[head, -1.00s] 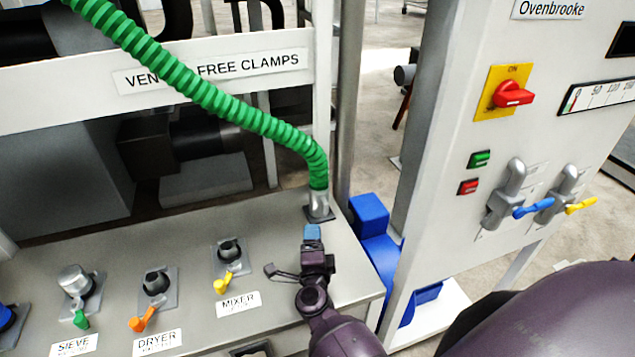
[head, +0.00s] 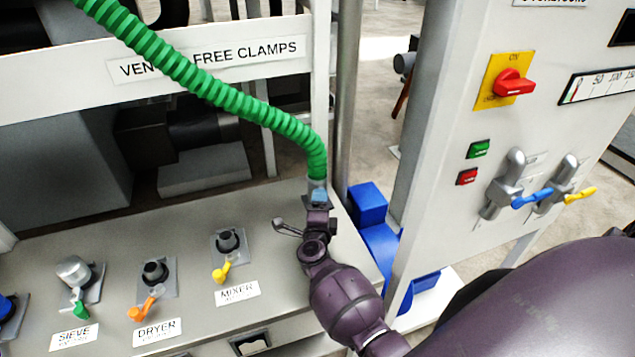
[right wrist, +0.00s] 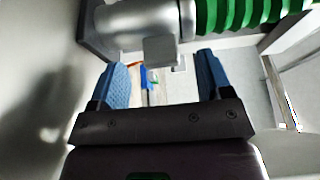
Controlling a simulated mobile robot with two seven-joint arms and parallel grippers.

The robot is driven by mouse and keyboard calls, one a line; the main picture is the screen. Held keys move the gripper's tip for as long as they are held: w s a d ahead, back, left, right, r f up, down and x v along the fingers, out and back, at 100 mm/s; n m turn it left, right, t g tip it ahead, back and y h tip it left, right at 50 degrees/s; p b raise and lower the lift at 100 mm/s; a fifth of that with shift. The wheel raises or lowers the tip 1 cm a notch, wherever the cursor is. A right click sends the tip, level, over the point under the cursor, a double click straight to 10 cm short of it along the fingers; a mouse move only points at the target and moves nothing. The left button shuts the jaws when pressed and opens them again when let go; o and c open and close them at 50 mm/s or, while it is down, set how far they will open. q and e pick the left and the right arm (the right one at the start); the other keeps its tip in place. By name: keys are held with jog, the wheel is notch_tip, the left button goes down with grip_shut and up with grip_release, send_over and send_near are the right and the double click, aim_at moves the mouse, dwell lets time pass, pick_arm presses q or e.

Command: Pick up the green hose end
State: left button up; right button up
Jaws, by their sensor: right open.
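The green hose (head: 200,82) slopes down from the upper left to its metal end at the back right of the grey bench, where it stands upright on a dark plate. My right gripper (head: 318,193) is directly in front of this end in the head view and hides most of it. In the right wrist view, the silver hose end (right wrist: 140,22) and the green ribbed hose (right wrist: 240,12) lie just past the blue fingertips. The right gripper (right wrist: 162,65) is open, with nothing held between its fingers. My left gripper is out of view.
Parking ports labelled SIEVE, DRYER and MIXER (head: 228,243) with coloured levers line the bench front (head: 185,220). A white control panel (head: 440,150) with a red switch and two pipe outlets stands right. A blue object (head: 368,205) sits between bench and panel.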

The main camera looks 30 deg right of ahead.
aim_at(320, 170)
jog(key=shift+x, duration=1.4)
jog(key=c, duration=1.3)
notch_tip(320, 170, up, 9)
jog(key=p, duration=0.3)
jog(key=shift+w+a+p, duration=0.1)
jog(key=shift+p, duration=0.25)
jog(key=shift+c, duration=0.2)
jog(key=shift+r, duration=0.6)
